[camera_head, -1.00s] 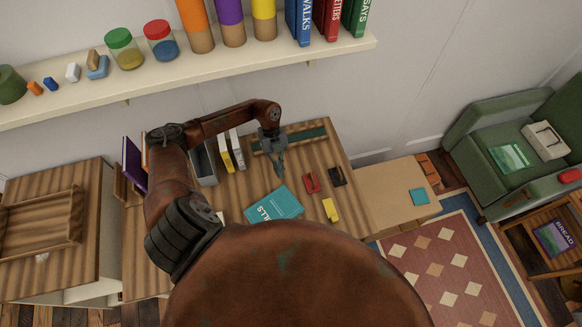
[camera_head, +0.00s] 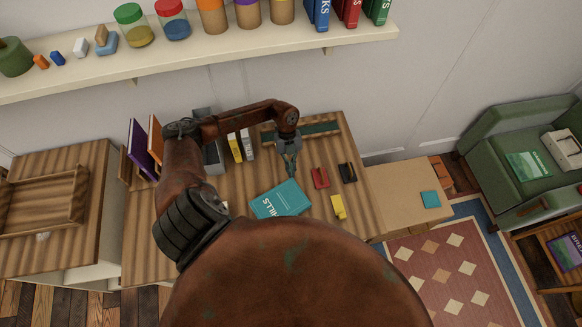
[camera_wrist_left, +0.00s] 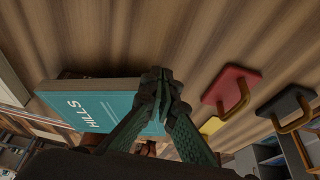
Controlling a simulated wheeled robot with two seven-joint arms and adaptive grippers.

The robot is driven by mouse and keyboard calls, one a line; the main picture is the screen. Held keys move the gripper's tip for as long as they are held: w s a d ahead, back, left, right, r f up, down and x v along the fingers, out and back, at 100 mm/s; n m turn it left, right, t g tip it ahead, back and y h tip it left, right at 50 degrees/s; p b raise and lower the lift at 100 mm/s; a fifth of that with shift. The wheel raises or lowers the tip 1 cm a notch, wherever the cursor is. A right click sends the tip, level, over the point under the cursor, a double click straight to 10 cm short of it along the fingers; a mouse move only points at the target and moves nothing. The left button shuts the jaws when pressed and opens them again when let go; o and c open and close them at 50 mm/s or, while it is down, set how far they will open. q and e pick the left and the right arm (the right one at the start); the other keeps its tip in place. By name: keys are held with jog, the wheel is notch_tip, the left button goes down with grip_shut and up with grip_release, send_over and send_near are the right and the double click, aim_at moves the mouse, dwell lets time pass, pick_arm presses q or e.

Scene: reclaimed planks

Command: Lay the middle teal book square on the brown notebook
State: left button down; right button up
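The teal book marked HILLS (camera_head: 268,206) lies flat and turned at an angle on the plank desk, and it fills the left of the left wrist view (camera_wrist_left: 90,108). A bit of brown (camera_wrist_left: 72,75) shows at its edge there; I cannot tell whether this is the brown notebook, which I cannot otherwise make out. My left gripper (camera_head: 291,174) points down by the book's far corner. In the left wrist view its fingertips (camera_wrist_left: 160,88) meet beside the book's right end, with nothing seen between them. My right gripper is not in view.
Red (camera_head: 320,178), black (camera_head: 347,172) and yellow (camera_head: 338,207) handled blocks stand right of the book. A long green-lined tray (camera_head: 320,128) lies at the back. A lower side table (camera_head: 400,197) adjoins the desk's right.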

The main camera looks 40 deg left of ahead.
aim_at(293, 180)
pick_arm(q)
jog(key=shift+s+d+p, duration=1.1)
jog(key=shift+d+p, duration=0.1)
jog(key=shift+d, duration=0.1)
dwell(0.4)
jog(key=shift+w+a+b, duration=1)
jog(key=shift+w+a, duration=0.25)
jog(key=shift+a, duration=0.35)
jog(key=shift+w, duration=0.1)
